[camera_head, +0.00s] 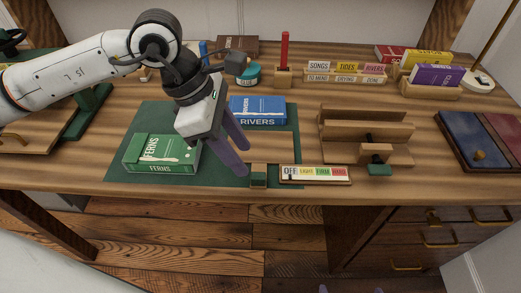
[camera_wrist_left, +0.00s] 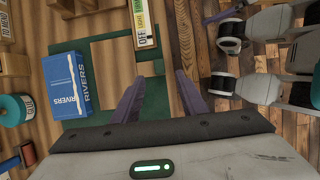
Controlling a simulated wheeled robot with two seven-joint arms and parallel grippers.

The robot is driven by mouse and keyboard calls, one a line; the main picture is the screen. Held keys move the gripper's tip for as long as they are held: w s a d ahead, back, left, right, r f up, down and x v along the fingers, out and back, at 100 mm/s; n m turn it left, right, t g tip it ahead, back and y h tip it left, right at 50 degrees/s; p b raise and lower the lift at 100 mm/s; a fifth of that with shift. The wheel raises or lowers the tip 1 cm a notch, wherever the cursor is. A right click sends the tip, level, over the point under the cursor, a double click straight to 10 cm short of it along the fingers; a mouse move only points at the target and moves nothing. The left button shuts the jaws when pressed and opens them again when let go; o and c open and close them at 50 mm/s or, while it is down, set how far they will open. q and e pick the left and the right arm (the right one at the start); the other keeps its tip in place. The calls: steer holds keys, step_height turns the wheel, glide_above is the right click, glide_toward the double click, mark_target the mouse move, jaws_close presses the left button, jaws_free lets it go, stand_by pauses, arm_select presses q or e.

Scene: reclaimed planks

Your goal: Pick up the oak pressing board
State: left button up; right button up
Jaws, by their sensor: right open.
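The oak pressing board (camera_head: 265,144) appears to be the flat plain wooden piece on the green mat (camera_head: 150,117), between the green FERNS book (camera_head: 160,154) and the blue RIVERS book (camera_head: 258,112). My left gripper covers part of it in the head view. The board (camera_wrist_left: 110,62) also shows in the left wrist view, left of the fingers. My left gripper (camera_head: 238,160) is open and empty above the board and mat; its fingers are well apart in the left wrist view (camera_wrist_left: 158,88). My right gripper (camera_head: 350,289) shows only as two separated fingertips at the bottom edge.
An OFF-marked label strip (camera_head: 315,174) and a small green-and-wood block (camera_head: 258,175) lie at the desk's front edge. A slotted wooden stand (camera_head: 365,135) is to the right. A green-framed wooden device (camera_head: 85,110) is at left. Labelled boxes and books line the back.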

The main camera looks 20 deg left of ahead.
mark_target(256, 175)
arm_select(q)
steer(key=x, duration=0.7)
steer(key=shift+w+f, duration=0.1)
jaws_close()
